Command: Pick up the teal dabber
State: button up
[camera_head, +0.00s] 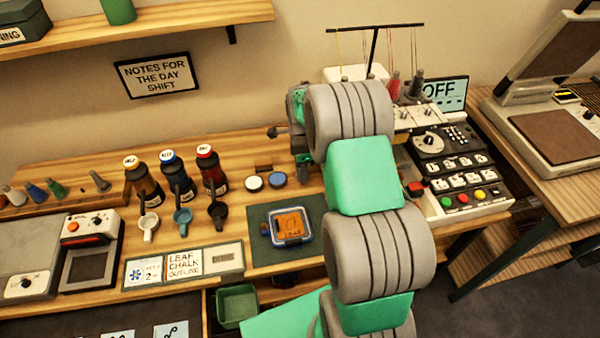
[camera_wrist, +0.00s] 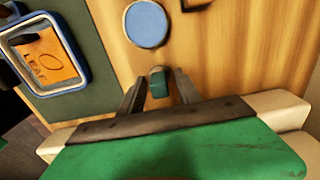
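The teal dabber (camera_wrist: 158,84) shows in the wrist view as a small dark teal block over the wooden tabletop. It sits between the two fingers of my gripper (camera_wrist: 160,78). A narrow gap seems to show on each side of it, so the fingers look open around it, not closed on it. Its lower part is hidden or too small to make out.
A blue round lid (camera_wrist: 146,24) lies just beyond the fingers. A blue-rimmed case with an orange leaf card (camera_head: 290,226) lies on a dark green mat (camera_head: 262,253). Three bottles (camera_head: 178,178) stand left. A control panel (camera_head: 455,160) stands right of my arm.

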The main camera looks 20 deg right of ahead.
grip_shut()
dwell(0.4)
notch_tip(320, 180, up, 18)
jog(key=b, duration=0.2)
jog(key=shift+b, duration=0.3)
jog(key=shift+c, duration=2.1)
grip_release()
grip_shut()
